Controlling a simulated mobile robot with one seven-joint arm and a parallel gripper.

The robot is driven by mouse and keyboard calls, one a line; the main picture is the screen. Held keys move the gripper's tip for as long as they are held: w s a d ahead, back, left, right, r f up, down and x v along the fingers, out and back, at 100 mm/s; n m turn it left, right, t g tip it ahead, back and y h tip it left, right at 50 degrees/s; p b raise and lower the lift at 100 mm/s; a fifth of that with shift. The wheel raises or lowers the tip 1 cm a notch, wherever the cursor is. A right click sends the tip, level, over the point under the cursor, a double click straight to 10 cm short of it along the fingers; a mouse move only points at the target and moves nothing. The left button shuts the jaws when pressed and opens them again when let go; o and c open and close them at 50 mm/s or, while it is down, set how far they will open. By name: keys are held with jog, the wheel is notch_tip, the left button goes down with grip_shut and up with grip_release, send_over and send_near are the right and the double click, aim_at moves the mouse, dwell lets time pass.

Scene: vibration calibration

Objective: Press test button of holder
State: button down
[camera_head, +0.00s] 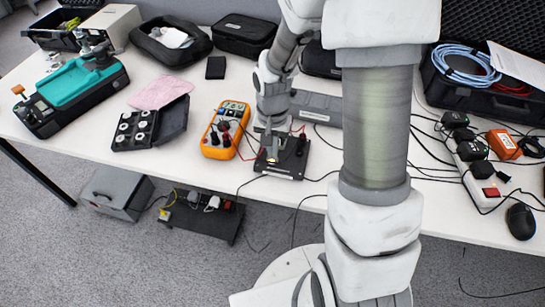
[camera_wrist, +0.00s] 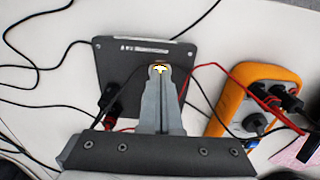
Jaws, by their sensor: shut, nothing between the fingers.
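The holder (camera_wrist: 115,62) is a dark flat plate with cables plugged in at its near side. It lies on the white table in the wrist view, and in the head view the holder (camera_head: 291,164) sits right of the orange multimeter. My gripper (camera_wrist: 160,68) is shut and empty, with its fingertips over the holder's plate. A small bright yellow-white spot shows at the fingertips. The test button is not clearly visible and may be hidden by the fingers. In the head view my gripper (camera_head: 271,152) is directly above the holder; I cannot tell whether it touches.
An orange multimeter (camera_head: 226,130) stands left of the holder, with red and black leads running between them. A black case with white round parts (camera_head: 135,130) and a pink cloth (camera_head: 160,92) lie further left. A power strip (camera_head: 479,180) and mouse (camera_head: 521,221) are at the right.

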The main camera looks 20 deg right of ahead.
jog(key=shift+r, duration=0.1)
notch_tip(320, 180, up, 7)
jog(key=p, duration=0.5)
dwell(0.7)
jog(key=s+r+n+t+p, duration=0.2)
jog(key=s+r, duration=0.3)
jog(key=r, duration=0.5)
jog(key=s+r+n+t+p, duration=0.1)
jog(key=s+r, duration=0.4)
jog(key=r, duration=0.5)
jog(key=s+r+n+t+p, duration=0.2)
jog(key=s+r+n+p, duration=0.1)
jog(key=r, duration=0.7)
jog(key=shift+s+r+t+p, duration=0.15)
jog(key=shift+s+t+p, duration=0.15)
jog(key=shift+s+p, duration=0.8)
jog(key=shift+s+a, duration=0.1)
jog(key=shift+a, duration=0.05)
